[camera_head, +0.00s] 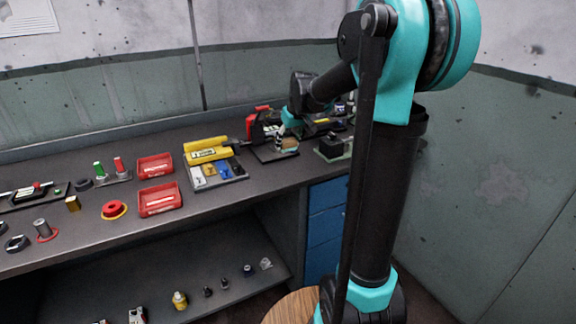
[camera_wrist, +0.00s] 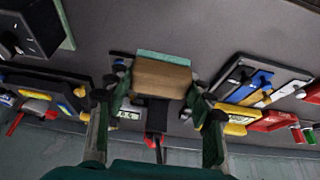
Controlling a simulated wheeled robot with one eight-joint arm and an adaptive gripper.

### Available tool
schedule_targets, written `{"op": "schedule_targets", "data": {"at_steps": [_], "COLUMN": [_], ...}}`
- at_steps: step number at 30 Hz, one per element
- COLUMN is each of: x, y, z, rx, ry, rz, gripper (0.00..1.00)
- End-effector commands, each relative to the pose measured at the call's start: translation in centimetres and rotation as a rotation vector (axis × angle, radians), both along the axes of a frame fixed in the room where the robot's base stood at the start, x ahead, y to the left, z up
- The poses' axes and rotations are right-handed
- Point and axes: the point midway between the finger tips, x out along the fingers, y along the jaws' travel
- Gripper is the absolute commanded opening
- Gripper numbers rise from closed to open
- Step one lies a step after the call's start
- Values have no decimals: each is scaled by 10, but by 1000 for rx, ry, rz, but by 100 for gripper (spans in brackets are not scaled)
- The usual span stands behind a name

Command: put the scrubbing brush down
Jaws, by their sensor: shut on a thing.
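The scrubbing brush (camera_wrist: 162,77) shows in the wrist view as a brown wooden block with a pale teal strip along its far side. My gripper (camera_wrist: 160,92) is shut on it, one finger on each side. In the head view the brush (camera_head: 290,145) is a small tan block at the back right of the workbench. My gripper (camera_head: 281,140) is over a dark flat plate (camera_head: 265,155) there. I cannot tell whether the brush touches the plate.
A grey tray (camera_head: 238,178) with a yellow item and coloured pieces is left of my gripper. A black device on a green base (camera_head: 335,153) stands close on the right. Red bins (camera_head: 160,198) are further left. Bare bench shows in front.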

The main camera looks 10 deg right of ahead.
Motion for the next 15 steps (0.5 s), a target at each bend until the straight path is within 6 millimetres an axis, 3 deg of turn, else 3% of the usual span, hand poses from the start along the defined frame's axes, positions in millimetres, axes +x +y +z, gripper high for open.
{"op": "schedule_targets", "data": {"at_steps": [6, 15], "x": [0, 1], "y": [0, 0], "z": [-43, -71], "rx": [0, 0], "ry": [0, 0], "rz": [0, 0], "gripper": [21, 21]}}
